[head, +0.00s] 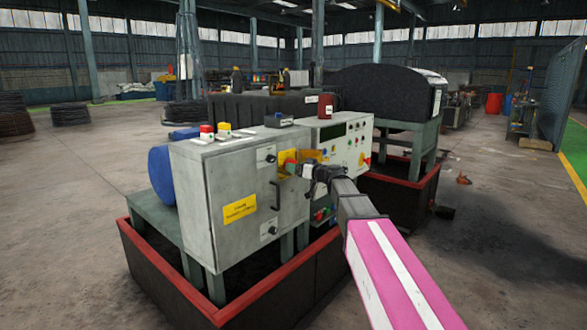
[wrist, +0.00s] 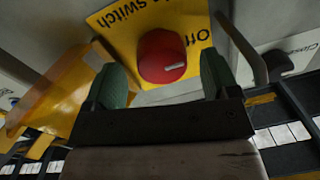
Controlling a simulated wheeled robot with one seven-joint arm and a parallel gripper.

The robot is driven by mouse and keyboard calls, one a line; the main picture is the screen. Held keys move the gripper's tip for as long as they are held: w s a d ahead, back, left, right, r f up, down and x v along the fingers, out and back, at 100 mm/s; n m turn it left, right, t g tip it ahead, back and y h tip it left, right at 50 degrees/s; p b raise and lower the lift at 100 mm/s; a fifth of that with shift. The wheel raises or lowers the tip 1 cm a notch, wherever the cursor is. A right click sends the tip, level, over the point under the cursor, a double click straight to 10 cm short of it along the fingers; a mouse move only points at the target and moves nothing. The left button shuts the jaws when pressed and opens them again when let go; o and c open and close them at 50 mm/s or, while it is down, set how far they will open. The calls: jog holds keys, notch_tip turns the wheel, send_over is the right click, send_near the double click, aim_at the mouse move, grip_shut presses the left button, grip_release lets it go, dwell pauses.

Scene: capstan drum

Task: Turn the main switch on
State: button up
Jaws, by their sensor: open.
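The main switch is a round red knob (wrist: 160,52) on a yellow plate (wrist: 113,22) lettered "switch" and "Off" in the wrist view. A short pale mark on the knob points toward the right. My gripper (wrist: 163,76) is open, with one green finger on each side of the knob and a visible gap on both sides. Whether the fingertips are level with the knob in depth is hard to tell. In the head view my gripper (head: 312,176) is at the front of the grey cabinet (head: 236,180), beside the yellow plate, and partly hides it.
In the wrist view a yellow flap (wrist: 52,88) stands out left of the knob, and a dark handle (wrist: 243,48) is close to the right finger. A control panel (head: 345,140) adjoins the cabinet. A red-rimmed tray (head: 270,285) surrounds its base.

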jog(key=shift+x, duration=0.9)
jog(key=c, duration=0.9)
